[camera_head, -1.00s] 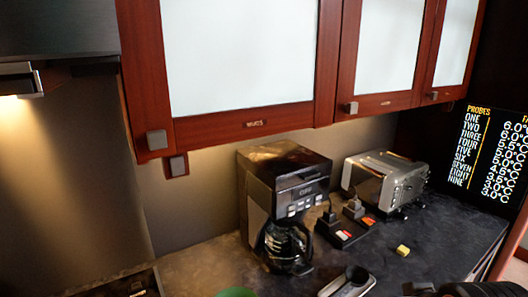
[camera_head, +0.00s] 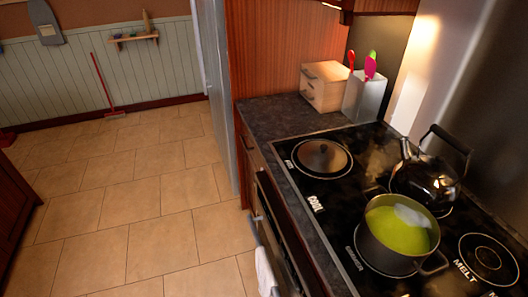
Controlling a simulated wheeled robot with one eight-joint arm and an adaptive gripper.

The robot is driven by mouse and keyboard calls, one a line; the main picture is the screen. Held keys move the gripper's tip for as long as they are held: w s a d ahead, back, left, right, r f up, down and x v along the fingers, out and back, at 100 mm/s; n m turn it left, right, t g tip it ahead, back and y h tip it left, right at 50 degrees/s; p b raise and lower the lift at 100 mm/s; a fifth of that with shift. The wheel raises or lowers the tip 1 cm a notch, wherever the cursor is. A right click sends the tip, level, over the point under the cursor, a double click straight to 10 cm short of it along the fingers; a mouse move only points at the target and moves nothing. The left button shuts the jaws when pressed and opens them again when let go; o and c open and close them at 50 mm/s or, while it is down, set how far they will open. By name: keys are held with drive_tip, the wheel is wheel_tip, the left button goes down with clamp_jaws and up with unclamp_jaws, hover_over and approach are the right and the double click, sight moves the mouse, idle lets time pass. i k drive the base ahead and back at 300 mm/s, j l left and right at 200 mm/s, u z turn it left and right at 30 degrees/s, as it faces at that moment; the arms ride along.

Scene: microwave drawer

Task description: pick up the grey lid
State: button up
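A round grey-brown lid (camera_head: 323,158) with a small knob lies on the back-left burner of the black stovetop (camera_head: 335,205), near the counter. It looks flat and uncovered. My gripper is not in view, so its state and its distance from the lid do not show.
A pot (camera_head: 398,236) of green liquid stands on the stove, with a dark kettle (camera_head: 425,172) behind it. A wooden box (camera_head: 326,86) and a utensil holder (camera_head: 364,97) stand on the counter beyond the lid. A towel (camera_head: 266,270) hangs at the oven front.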

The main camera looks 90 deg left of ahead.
sight(322, 157)
drive_tip(key=j+u, duration=0.1)
drive_tip(key=u, duration=2.45)
drive_tip(key=j, duration=0.45)
drive_tip(key=i+j+z, duration=0.15)
drive_tip(key=j, duration=0.3)
drive_tip(key=i+j+z, duration=0.1)
drive_tip(key=j, duration=0.35)
drive_tip(key=i+j+z, duration=0.15)
drive_tip(key=j, duration=0.3)
drive_tip(key=i+j+z, duration=0.1)
drive_tip(key=j, duration=0.4)
drive_tip(key=i+j+z, duration=0.1)
drive_tip(key=i, duration=0.35)
drive_tip(key=i+j+z, duration=0.15)
drive_tip(key=i, duration=0.3)
drive_tip(key=i+z, duration=0.15)
drive_tip(key=i+l, duration=0.05)
drive_tip(key=i, duration=0.05)
